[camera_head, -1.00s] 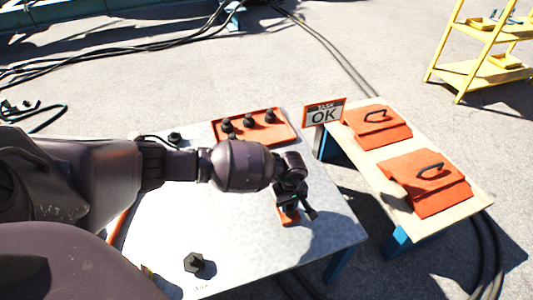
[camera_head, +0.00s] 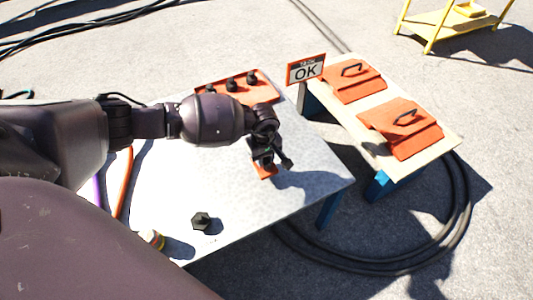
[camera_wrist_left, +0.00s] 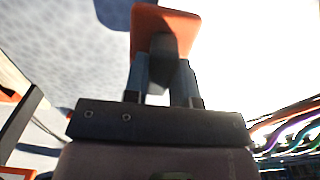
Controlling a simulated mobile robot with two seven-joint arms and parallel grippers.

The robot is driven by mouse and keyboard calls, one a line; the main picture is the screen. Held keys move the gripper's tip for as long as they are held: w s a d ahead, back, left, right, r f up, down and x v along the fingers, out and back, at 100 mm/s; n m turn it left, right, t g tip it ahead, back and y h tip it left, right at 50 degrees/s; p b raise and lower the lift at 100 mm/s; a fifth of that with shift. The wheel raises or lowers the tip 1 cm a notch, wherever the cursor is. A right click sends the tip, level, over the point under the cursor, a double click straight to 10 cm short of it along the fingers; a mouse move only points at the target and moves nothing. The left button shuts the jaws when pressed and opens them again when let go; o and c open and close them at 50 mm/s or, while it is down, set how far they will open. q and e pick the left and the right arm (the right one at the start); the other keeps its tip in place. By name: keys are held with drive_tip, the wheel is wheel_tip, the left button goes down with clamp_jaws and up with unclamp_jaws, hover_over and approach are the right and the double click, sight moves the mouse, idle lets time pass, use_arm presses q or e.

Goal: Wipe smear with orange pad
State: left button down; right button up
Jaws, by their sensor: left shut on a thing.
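My left gripper (camera_head: 264,158) is over the right part of the pale metal table (camera_head: 165,195). It is shut on the dark grip of the orange pad (camera_head: 266,172). The pad is at or just above the tabletop; contact is not clear. In the left wrist view, both fingers (camera_wrist_left: 166,78) close on the grip, and the orange pad (camera_wrist_left: 150,20) spreads beyond them. A dark bluish patch beside the pad there may be shadow or smear. I cannot make out the smear for certain. My right gripper is not in view.
An orange tray (camera_head: 268,95) with black knobs lies at the table's back. An OK sign (camera_head: 306,69) stands near a side bench with two orange handled cases (camera_head: 400,130). A black hex-headed piece (camera_head: 201,221) stands near the front edge. Black cable loops lie on the ground.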

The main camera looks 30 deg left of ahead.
use_arm(q)
wheel_tip(320, 180, up, 4)
drive_tip(key=shift+w+r+p, duration=0.1)
drive_tip(key=shift+p, duration=0.65)
drive_tip(key=shift+r, duration=0.15)
